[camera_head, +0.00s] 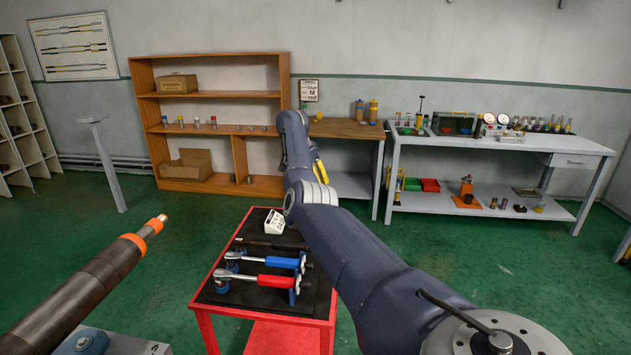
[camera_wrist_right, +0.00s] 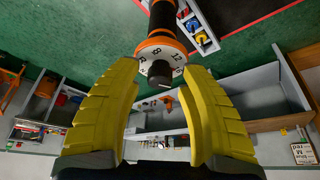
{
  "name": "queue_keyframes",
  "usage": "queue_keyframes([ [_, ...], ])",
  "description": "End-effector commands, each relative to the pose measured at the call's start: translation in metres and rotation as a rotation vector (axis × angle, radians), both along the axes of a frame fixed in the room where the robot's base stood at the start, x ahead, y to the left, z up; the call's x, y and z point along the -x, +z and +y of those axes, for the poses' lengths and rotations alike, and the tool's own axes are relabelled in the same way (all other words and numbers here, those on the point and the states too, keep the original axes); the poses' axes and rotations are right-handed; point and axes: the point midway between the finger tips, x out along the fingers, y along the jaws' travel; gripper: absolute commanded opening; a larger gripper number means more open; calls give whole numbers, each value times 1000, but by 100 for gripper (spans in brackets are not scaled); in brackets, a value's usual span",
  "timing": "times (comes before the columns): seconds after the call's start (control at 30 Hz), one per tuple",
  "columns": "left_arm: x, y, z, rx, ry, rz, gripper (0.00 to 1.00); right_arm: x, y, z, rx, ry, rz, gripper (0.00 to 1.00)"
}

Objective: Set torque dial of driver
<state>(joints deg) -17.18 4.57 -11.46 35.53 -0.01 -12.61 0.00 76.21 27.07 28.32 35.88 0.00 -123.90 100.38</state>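In the right wrist view a black driver with orange rings (camera_wrist_right: 163,28) comes in from the top. Its white torque dial (camera_wrist_right: 160,54) carries dark numbers, 8 and 12 among them, with a short dark nub at its centre. My right gripper (camera_wrist_right: 160,70) has its two yellow fingers apart, one on each side of the dial. I cannot tell whether they touch it. In the head view only a sliver of yellow finger shows beside my right arm (camera_head: 320,172). A dark cylinder (camera_head: 90,290) with orange bands and a copper-coloured tip juts in from lower left. My left gripper is not in view.
A red cart (camera_head: 262,322) holds a red wrench (camera_head: 275,281), a blue wrench (camera_head: 272,261) and a white block (camera_head: 275,222). A wooden shelf (camera_head: 213,55) and a grey bench (camera_head: 590,148) stand at the back.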

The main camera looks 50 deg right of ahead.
Motion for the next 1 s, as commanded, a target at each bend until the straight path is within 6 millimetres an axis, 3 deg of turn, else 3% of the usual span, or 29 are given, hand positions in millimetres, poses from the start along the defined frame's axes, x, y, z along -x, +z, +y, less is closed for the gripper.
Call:
queue_keyframes([
  [0.43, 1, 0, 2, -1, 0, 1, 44, -2, 9, 4, -1, 2, -2, 47],
  [1.0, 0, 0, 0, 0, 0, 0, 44, -10, 92, 37, -1, 1, -2, 47],
])
